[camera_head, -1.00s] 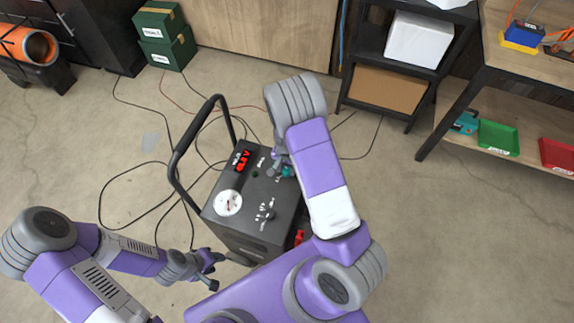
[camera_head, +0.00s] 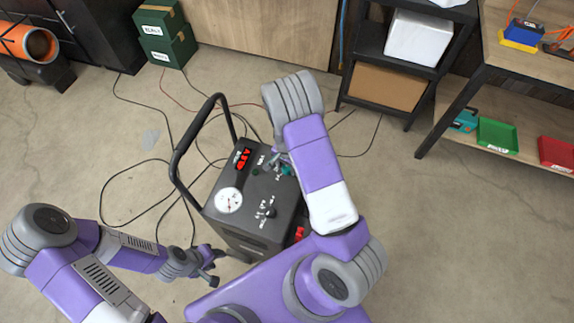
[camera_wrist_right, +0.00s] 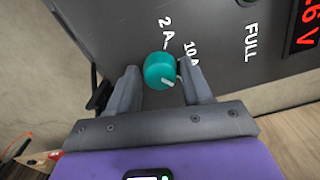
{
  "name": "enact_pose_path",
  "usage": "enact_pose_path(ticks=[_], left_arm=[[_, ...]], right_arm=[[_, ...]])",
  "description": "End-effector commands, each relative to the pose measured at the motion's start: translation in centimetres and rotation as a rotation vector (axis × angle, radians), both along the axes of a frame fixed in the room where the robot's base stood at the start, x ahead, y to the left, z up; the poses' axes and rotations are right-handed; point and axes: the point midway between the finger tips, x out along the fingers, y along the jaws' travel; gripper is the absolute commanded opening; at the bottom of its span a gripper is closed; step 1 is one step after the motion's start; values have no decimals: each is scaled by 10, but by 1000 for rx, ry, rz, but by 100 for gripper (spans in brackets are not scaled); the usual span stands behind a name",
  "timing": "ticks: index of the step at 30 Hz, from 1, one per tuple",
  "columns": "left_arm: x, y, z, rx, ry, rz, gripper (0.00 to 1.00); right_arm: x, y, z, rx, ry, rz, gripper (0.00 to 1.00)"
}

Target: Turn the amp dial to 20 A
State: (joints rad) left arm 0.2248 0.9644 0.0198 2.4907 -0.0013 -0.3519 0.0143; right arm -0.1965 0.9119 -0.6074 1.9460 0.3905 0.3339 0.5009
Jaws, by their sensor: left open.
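The amp dial is a teal knob (camera_wrist_right: 160,71) on the dark face of the charger cart (camera_head: 232,232). In the right wrist view its white pointer mark faces lower right. My left gripper (camera_head: 212,268) is open and empty, left of the cart's lower front.
The panel also has a red voltage display (camera_head: 243,158), a white round gauge (camera_head: 228,200) and a black knob (camera_head: 269,212). A black handle (camera_head: 178,150) rises on the cart's left. Cables lie on the floor. A dark shelf (camera_head: 400,60) stands behind.

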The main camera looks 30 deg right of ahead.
Motion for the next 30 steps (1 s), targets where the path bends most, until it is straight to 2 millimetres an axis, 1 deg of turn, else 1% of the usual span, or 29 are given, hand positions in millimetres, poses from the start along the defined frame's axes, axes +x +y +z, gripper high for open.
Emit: enact_pose_path(ticks=[1, 2, 3, 10, 12, 14, 21, 24, 27, 30], left_arm=[[0, 0, 0, 0, 0, 0, 43], [0, 0, 0, 0, 0, 0, 43], [0, 0, 0, 0, 0, 0, 43], [0, 0, 0, 0, 0, 0, 43], [0, 0, 1, 0, 0, 0, 43], [0, 0, 4, 0, 0, 0, 43], [0, 0, 17, 0, 0, 0, 43], [0, 0, 21, 0, 0, 0, 43], [0, 0, 23, 0, 0, 0, 43], [0, 0, 23, 0, 0, 0, 43]], right_arm=[[0, 0, 0, 0, 0, 1, 57], [0, 0, 0, 0, 0, 1, 62], [0, 0, 0, 0, 0, 1, 65], [0, 0, 0, 0, 0, 3, 65], [0, 0, 4, 0, -1, 3, 65], [1, 0, 10, -1, -3, 3, 65], [1, 1, 51, 0, -2, 4, 65], [0, 0, 65, 0, -1, 3, 65], [0, 0, 73, 0, -2, 3, 65], [0, 0, 76, 0, 0, 2, 65]])
